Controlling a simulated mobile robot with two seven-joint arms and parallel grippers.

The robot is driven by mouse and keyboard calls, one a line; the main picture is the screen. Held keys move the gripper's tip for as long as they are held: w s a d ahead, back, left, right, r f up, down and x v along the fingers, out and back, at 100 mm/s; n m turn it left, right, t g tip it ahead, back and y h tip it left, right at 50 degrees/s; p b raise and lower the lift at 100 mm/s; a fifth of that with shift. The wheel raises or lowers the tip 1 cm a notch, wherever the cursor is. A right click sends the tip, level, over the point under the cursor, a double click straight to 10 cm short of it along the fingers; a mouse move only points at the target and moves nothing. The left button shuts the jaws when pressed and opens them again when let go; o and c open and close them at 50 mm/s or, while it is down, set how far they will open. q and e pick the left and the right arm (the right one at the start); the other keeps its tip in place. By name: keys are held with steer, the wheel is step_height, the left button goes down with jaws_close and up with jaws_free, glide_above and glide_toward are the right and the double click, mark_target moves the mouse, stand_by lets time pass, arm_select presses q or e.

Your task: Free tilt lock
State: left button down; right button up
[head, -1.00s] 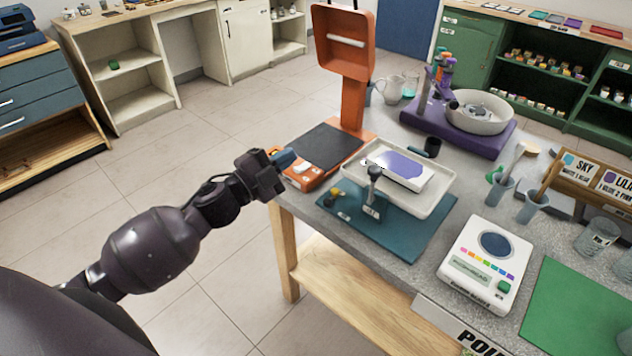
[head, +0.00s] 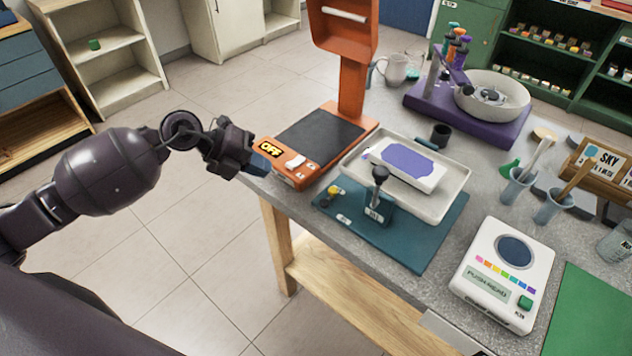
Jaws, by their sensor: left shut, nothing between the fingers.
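A teal tilt base (head: 425,235) lies on the bench and carries a white tray (head: 452,187) with a white slab (head: 432,180) bearing a purple patch. At the tray's front, a black-knobbed lever (head: 379,176) stands upright on a small teal block (head: 373,212). A small yellow and black piece (head: 333,192) sits left of it on the base. I cannot tell which of these is the tilt lock. My left gripper (head: 264,166) is shut and empty, left of the base by the front corner of the orange machine, apart from the lever. My right gripper is not in view.
The orange machine (head: 352,95) has a dark plate, a white switch and an "OFF" sign. A white scale (head: 500,272), a green mat (head: 590,315), cups with sticks (head: 518,187) and a purple stand with a bowl (head: 468,125) occupy the bench. Floor left of the bench is clear.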

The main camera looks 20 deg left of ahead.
arm_select(q)
steer(key=shift+s, duration=0.2)
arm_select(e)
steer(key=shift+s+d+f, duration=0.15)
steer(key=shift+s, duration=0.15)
arm_select(q)
steer(key=shift+d+f, duration=0.1)
steer(key=shift+d, duration=0.05)
steer(key=b, duration=0.1)
glide_toward(318, 198)
steer(key=d, duration=0.1)
steer(key=w+d+f, duration=0.1)
steer(key=d, duration=0.1)
steer(key=shift+w+d+f, duration=0.3)
steer(key=shift+w+d, duration=0.05)
steer(key=shift+w, duration=0.05)
steer(key=shift+w+d+f+b, duration=0.15)
steer(key=shift+w+d, duration=0.1)
steer(key=shift+d, duration=0.3)
steer(key=shift+w+d+f+b, duration=0.15)
steer(key=shift+w+d, duration=0.1)
steer(key=shift+d, duration=0.25)
steer(key=shift+w+d, duration=0.35)
steer(key=shift+d, duration=0.35)
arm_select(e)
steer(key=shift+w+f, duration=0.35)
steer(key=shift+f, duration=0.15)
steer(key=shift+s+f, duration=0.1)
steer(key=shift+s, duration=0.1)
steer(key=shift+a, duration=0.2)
